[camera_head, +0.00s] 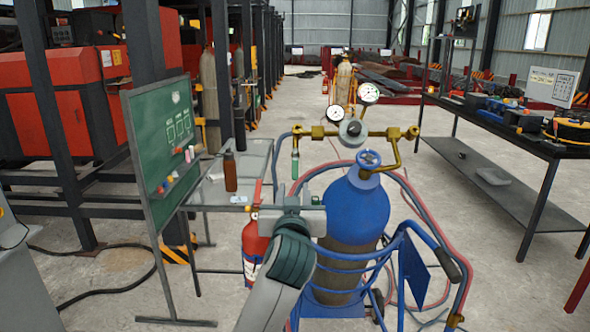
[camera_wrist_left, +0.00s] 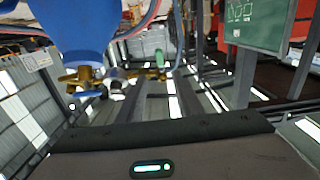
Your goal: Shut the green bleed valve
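The green bleed valve (camera_head: 294,163) is a small upright green piece below the left end of the brass manifold (camera_head: 355,133). In the left wrist view, where the scene appears upside down, the green valve (camera_wrist_left: 159,58) shows ahead of the fingers, roughly between them. My left gripper (camera_head: 292,196) is below the valve in the head view and left of the blue cylinder (camera_head: 357,205). In the left wrist view, the two grey fingers of my left gripper (camera_wrist_left: 160,98) stand apart with nothing between them. My right gripper is not in view.
A red extinguisher (camera_head: 254,247) stands behind my left arm. Red and blue hoses (camera_head: 437,235) loop around the cylinder's blue cart (camera_head: 412,268). A green chalkboard (camera_head: 160,150) and a small table (camera_head: 210,185) stand left. A workbench (camera_head: 500,130) stands right.

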